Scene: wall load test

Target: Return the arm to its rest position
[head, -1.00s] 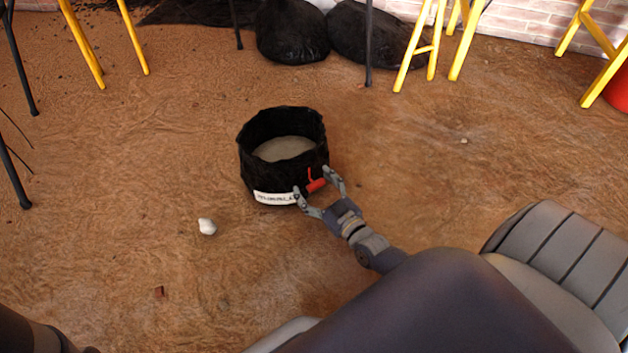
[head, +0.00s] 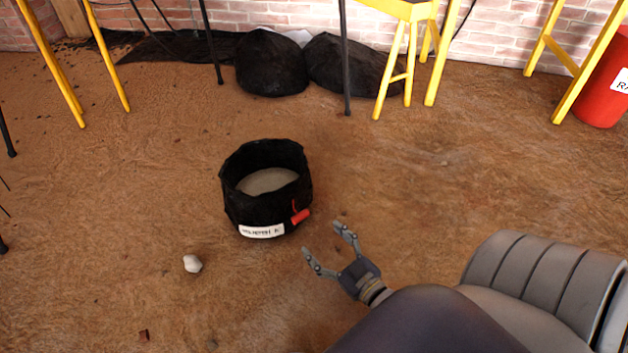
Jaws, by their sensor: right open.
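My right gripper (head: 327,243) is open and empty in the head view, its fingers pointing up and left. It is apart from the black round bucket (head: 240,208), to the bucket's lower right. The bucket stands upright on the brown floor, with grey material inside, a white label on its front and a small red handle (head: 300,217) at its right side. My right arm comes in from the lower right. My left gripper is not in view.
A white stone (head: 192,263) and a small reddish chip (head: 144,335) lie on the floor at lower left. Black bags (head: 271,64), yellow stand legs (head: 392,75), dark poles and a red bin (head: 606,85) stand near the brick wall. The floor right of the bucket is clear.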

